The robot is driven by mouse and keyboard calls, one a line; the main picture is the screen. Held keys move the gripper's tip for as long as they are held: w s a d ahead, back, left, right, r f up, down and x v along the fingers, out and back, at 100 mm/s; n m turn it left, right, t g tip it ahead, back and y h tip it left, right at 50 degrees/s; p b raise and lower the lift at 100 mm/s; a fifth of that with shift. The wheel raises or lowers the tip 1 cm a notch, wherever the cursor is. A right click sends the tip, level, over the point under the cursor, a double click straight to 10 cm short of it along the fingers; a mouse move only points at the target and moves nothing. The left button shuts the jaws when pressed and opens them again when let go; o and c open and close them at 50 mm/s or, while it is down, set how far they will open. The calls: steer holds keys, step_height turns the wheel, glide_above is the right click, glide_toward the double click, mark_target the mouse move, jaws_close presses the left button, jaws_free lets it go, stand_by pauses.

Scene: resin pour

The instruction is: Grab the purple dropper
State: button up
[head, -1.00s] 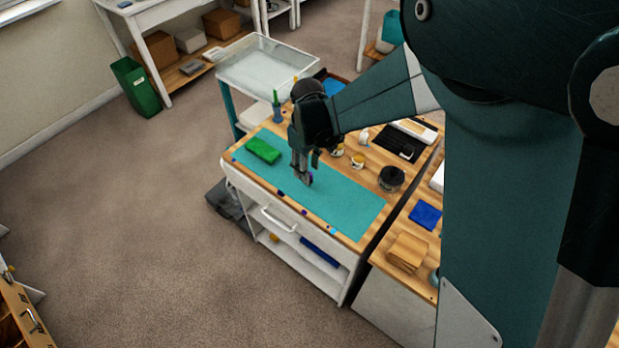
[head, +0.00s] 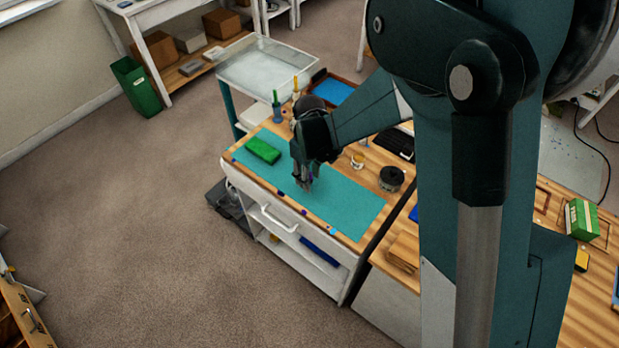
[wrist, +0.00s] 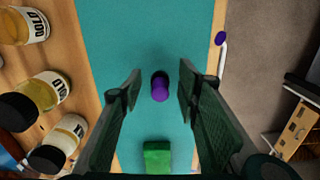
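The purple dropper (wrist: 160,88) shows in the wrist view as a short upright-looking piece with a dark far end, on the teal mat (wrist: 115,30). My gripper (wrist: 160,84) is open, with one finger on each side of the dropper and a visible gap on both sides. I cannot tell how far above the mat the fingertips are. In the head view my gripper (head: 305,184) points down over the middle of the mat (head: 345,205), and its fingers largely hide the dropper.
A green block (head: 263,151) lies on the mat to the left of my gripper; it also shows in the wrist view (wrist: 157,158). Several gold-labelled jars (wrist: 42,92) stand beside the mat. A dark jar (head: 391,178) stands right of it. Small purple pieces (wrist: 220,38) lie along the cart's edge.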

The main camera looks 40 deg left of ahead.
steer(key=shift+c, duration=0.3)
steer(key=c, duration=0.7)
steer(key=shift+r, duration=0.2)
steer(key=shift+r, duration=4.85)
